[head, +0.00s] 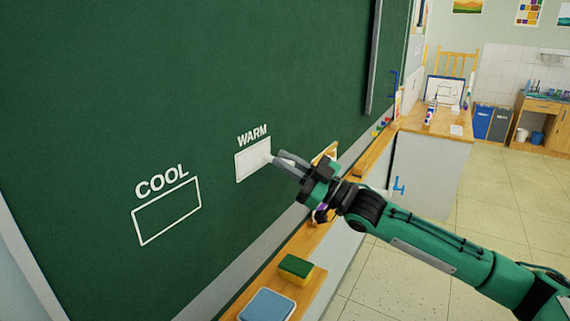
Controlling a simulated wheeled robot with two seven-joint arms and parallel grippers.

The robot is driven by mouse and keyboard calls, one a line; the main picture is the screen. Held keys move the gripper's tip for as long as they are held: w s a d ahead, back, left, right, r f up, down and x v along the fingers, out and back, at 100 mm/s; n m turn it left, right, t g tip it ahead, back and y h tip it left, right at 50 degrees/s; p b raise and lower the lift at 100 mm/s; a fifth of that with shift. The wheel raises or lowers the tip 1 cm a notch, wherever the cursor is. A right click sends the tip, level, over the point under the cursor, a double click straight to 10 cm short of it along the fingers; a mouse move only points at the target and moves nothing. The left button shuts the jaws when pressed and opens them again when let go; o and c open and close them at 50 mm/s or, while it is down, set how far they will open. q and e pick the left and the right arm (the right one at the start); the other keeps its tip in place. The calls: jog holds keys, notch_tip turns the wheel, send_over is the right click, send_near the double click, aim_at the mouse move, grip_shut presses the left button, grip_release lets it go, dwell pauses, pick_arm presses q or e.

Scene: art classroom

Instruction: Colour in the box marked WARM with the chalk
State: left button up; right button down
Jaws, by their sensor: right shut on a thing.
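The box marked WARM (249,163) is on the green chalkboard (190,80). Its inside looks filled with pale chalk over most of its area. The box marked COOL (166,212), lower left of it, is an outline with plain green inside. My right gripper (276,159) is at the right edge of the WARM box, its fingers shut. A small white tip, the chalk (269,158), shows at the fingertips, at or very near the board; the rest of it is hidden by the fingers. My left gripper is not in view.
A wooden ledge (260,300) runs below the board, with a green and yellow sponge (296,268) and a blue item (267,305) on it. A table (434,123) with art supplies stands beyond. Open floor (490,205) lies to the right.

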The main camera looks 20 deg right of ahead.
jog(key=shift+w+d, duration=0.1)
jog(key=shift+d, duration=0.1)
jog(key=shift+w+d+p, duration=0.35)
jog(key=shift+w+d, duration=0.2)
jog(key=shift+d, duration=0.05)
jog(key=shift+a, duration=0.1)
jog(key=shift+s+a+f, duration=0.1)
jog(key=shift+s+a, duration=0.35)
jog(key=shift+s+a, duration=0.1)
jog(key=shift+a, duration=0.05)
dwell(0.3)
jog(key=shift+s+a, duration=0.5)
jog(key=shift+a, duration=0.15)
